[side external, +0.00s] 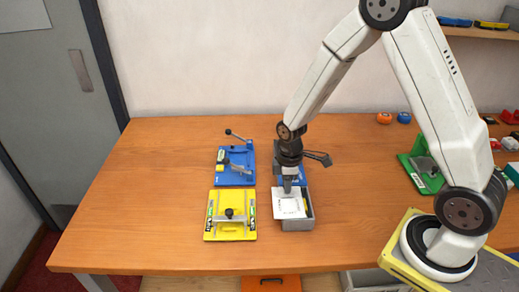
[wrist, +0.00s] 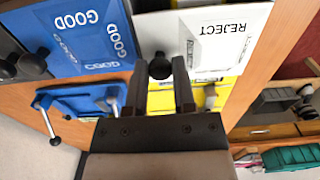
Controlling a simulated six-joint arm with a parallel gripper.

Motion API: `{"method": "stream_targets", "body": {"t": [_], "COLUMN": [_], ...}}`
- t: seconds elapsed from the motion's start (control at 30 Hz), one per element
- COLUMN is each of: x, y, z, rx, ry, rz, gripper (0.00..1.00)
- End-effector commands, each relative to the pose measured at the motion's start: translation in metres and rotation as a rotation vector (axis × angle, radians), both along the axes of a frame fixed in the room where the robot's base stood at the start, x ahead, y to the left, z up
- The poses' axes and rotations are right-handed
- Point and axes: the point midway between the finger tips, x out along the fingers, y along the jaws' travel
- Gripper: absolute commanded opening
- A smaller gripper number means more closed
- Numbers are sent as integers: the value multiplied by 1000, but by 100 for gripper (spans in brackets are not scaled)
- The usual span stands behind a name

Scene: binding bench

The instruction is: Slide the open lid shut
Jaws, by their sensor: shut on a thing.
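A white lid marked REJECT (wrist: 215,35) lies at the top of the wrist view, with a black knob (wrist: 160,67) near its edge. In the side view the white lid (side external: 289,207) sits over a grey box (side external: 303,224), shifted left so that part of the box shows at its right and front. My gripper (side external: 290,185) is at the lid's rear edge. In the wrist view its two fingers (wrist: 160,75) stand on either side of the knob and are shut on it. The box's inside is mostly hidden.
A blue lid marked GOOD (wrist: 75,35) is beside the white one. A blue clamp fixture (side external: 235,168) and a yellow one (side external: 230,226) stand left of the boxes. A green fixture (side external: 424,172) is at the right. The left side of the bench is clear.

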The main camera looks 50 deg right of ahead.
Motion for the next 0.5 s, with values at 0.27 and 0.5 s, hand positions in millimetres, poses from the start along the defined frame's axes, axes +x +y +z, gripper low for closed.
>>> {"method": "stream_targets", "body": {"t": [0.27, 0.5], "x": [-7, -12], "y": [-8, -14], "z": [0, 1], "rx": [-1, -1], "ry": [-1, -2], "rz": [-2, -1], "gripper": [4, 4]}}
